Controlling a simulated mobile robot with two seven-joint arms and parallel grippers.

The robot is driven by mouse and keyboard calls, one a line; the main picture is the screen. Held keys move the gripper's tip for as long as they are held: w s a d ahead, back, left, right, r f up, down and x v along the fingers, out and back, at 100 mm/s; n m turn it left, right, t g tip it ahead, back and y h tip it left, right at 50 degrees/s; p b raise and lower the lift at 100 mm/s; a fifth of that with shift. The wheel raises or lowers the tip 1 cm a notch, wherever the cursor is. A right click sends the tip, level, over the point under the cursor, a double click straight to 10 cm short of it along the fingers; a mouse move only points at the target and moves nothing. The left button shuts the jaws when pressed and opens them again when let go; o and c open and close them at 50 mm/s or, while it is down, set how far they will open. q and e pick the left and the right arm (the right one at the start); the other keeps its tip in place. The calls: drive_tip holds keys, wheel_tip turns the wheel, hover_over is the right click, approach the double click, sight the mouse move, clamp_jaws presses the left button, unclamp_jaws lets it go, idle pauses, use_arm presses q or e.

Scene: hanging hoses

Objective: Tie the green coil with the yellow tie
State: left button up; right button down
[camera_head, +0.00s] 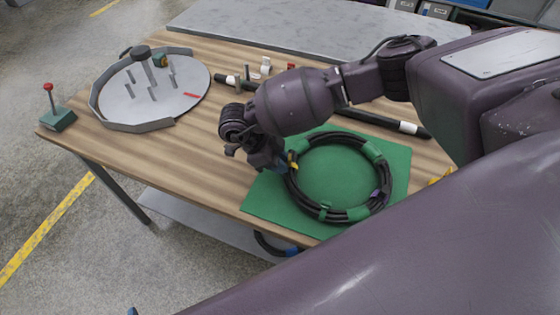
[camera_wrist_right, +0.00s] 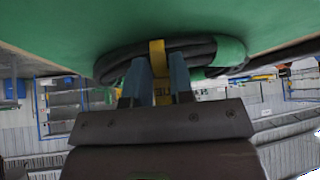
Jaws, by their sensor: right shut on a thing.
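The green coil (camera_head: 347,214) is a ring of dark hose with green bands, lying on a green mat (camera_head: 395,203) on the table. The yellow tie (camera_head: 292,159) is on the coil's left side. In the right wrist view the yellow tie (camera_wrist_right: 157,52) crosses the coil (camera_wrist_right: 200,47) and runs down between the fingers. My right gripper (camera_head: 282,164) is at the coil's left edge, shut on the yellow tie; its two blue-grey fingers (camera_wrist_right: 158,82) show close on either side. Whether the tie goes fully round the bundle is hidden. My left gripper does not show.
A round grey tray with pegs (camera_head: 180,98) stands at the back left. A red-knobbed switch box (camera_head: 58,119) sits at the left corner. A black bar (camera_head: 365,117) with white ends lies behind the coil. A yellow object (camera_head: 441,175) is right of the mat. The table's front left is clear.

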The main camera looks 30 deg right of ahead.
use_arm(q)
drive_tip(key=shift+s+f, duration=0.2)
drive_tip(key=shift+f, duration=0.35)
use_arm(e)
drive_tip(key=shift+s+f, duration=0.25)
drive_tip(key=shift+f, duration=0.4)
drive_tip(key=shift+s+f, duration=0.2)
drive_tip(key=shift+f, duration=0.4)
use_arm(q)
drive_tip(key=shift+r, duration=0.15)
use_arm(e)
drive_tip(key=shift+r, duration=0.2)
drive_tip(key=shift+w+d+r+p, duration=0.15)
drive_tip(key=shift+r+p, duration=0.2)
drive_tip(key=shift+r, duration=0.2)
drive_tip(key=shift+w+r+p, duration=0.15)
drive_tip(key=shift+r+p, duration=0.2)
drive_tip(key=shift+r, duration=0.15)
drive_tip(key=shift+d+r, duration=0.1)
drive_tip(key=shift+r, duration=0.45)
use_arm(q)
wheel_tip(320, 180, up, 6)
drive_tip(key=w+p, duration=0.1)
drive_tip(key=p, duration=0.2)
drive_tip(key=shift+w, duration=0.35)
use_arm(e)
drive_tip(key=shift+r, duration=2.15)
